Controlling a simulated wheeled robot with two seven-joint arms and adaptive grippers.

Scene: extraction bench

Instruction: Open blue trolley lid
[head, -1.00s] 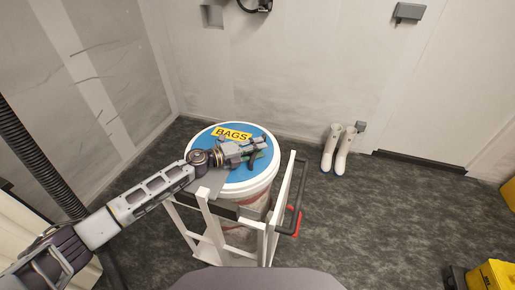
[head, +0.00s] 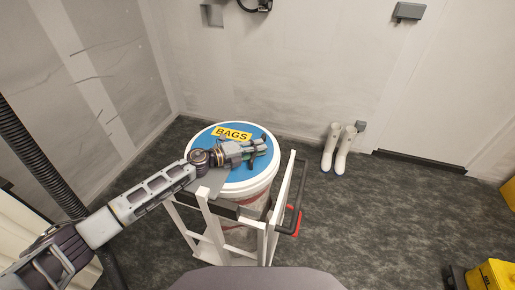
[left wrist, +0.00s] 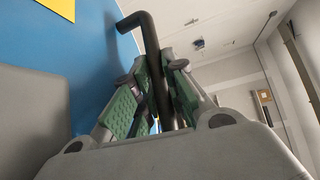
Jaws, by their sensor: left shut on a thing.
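The blue trolley lid (head: 205,146) is a round disc with a white rim and a yellow BAGS label (head: 231,134). It lies flat and closed on the white round bin of the trolley. My left gripper (head: 259,148) is over the right part of the lid. In the left wrist view the lid (left wrist: 95,45) fills the left side, and the green-padded fingers of the gripper (left wrist: 160,95) are shut on a dark bent bar handle (left wrist: 149,42). The handle's far end is hidden between the fingers. My right gripper is not in view.
The trolley's white frame (head: 283,195) with a dark push handle stands in front and right of the bin. White boots (head: 337,148) stand by the back wall. A yellow box (head: 497,274) is at the lower right.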

